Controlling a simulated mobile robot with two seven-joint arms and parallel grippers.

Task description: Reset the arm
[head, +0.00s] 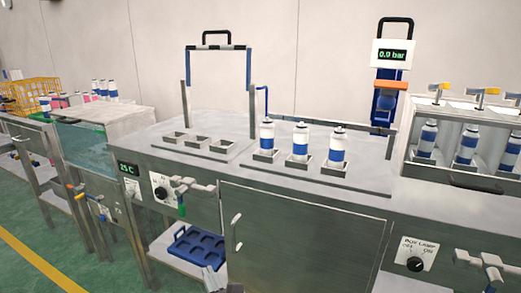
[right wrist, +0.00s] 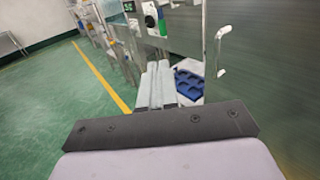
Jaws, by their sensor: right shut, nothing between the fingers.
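My right gripper (head: 214,279) shows at the bottom edge of the head view, in front of the steel bench and below its worktop. In the right wrist view its two pale fingers (right wrist: 156,85) lie together, shut with nothing between them. They point toward the bench front, near the blue tray (right wrist: 189,84) on the lower shelf. The blue tray (head: 197,246) also shows in the head view just above the gripper. I cannot tell the gap between fingers and tray. Most of my right arm is hidden. My left gripper is not in view.
A cabinet door (head: 300,235) with a handle is beside the gripper. A gauge (head: 392,54) reads 0.9 bar. More cans (head: 467,147) stand at right. Green floor (right wrist: 60,100) at left is clear.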

